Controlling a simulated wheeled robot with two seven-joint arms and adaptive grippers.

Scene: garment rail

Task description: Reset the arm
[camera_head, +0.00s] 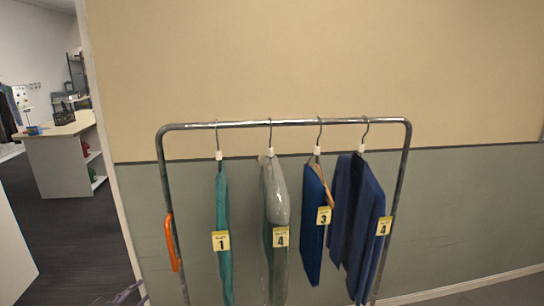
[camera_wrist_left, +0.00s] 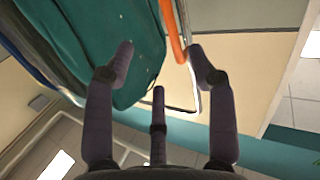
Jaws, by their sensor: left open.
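My left gripper (camera_wrist_left: 160,68) is open in the left wrist view, with nothing between its fingers. Only a small part of my left gripper (camera_head: 128,294) shows at the bottom left edge of the head view, left of the rail's left post. The garment rail (camera_head: 290,123) stands in front of me. From left to right it holds a green garment (camera_head: 223,270), a clear-covered garment (camera_head: 273,190), a blue garment (camera_head: 312,235) and a dark blue garment (camera_head: 360,215). The green garment (camera_wrist_left: 85,30) also shows beyond the fingers in the wrist view. My right gripper is out of view.
An orange loop (camera_head: 170,243) is at the left post; an orange strip (camera_wrist_left: 172,32) shows near the fingers in the wrist view. Yellow number tags (camera_head: 221,240) hang on the garments. A wall stands close behind. A white counter (camera_head: 62,160) is at the far left beyond open dark floor.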

